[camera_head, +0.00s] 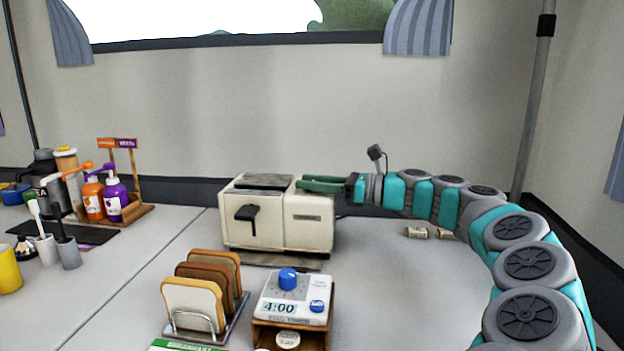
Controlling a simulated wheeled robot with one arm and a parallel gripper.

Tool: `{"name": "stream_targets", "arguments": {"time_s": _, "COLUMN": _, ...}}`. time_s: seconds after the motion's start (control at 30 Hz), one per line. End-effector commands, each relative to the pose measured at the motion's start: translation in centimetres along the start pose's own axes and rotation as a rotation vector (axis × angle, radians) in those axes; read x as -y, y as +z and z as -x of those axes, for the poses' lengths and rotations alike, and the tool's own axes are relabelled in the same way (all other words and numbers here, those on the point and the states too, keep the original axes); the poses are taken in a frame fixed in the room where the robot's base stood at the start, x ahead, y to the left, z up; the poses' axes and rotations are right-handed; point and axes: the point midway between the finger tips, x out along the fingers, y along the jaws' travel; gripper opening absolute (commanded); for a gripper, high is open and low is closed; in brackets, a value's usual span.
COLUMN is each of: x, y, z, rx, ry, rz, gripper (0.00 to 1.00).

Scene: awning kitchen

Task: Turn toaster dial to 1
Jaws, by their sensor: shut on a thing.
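The cream toaster (262,234) stands on the counter in the middle of the view, with a black lever (247,213) on its front. My gripper (312,184) reaches in from the right, its green fingers at the top right end of the toaster. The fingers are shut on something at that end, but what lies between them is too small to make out. The toaster's dial and its number marks cannot be made out. The toaster's far side is hidden.
In front of the toaster stand a toast rack (236,315) with bread slices and a white timer (295,299) with a blue knob, on a wooden box. Two small corks (417,232) lie at right. Bottles (115,199) and cups stand at left; the counter's left middle is clear.

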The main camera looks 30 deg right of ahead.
Motion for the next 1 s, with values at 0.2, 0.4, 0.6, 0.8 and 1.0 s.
{"name": "stream_targets", "arguments": {"time_s": 0.2, "x": 0.12, "y": -0.22, "z": -0.13, "rx": -0.003, "ry": 0.106, "rz": -0.002, "gripper": 0.0}}
{"name": "stream_targets", "arguments": {"time_s": 0.4, "x": 0.1, "y": -0.19, "z": -0.14, "rx": -0.002, "ry": 0.177, "rz": -0.002, "gripper": 0.0}}
{"name": "stream_targets", "arguments": {"time_s": 0.6, "x": 0.11, "y": -0.23, "z": -0.12, "rx": -0.003, "ry": 0.22, "rz": -0.003, "gripper": 0.0}}
{"name": "stream_targets", "arguments": {"time_s": 0.8, "x": -0.09, "y": -0.13, "z": -0.13, "rx": -0.001, "ry": 0.245, "rz": -0.002, "gripper": 0.0}}
{"name": "stream_targets", "arguments": {"time_s": 1.0, "x": -0.09, "y": -0.12, "z": -0.11, "rx": -0.001, "ry": 0.248, "rz": -0.002, "gripper": 0.0}}
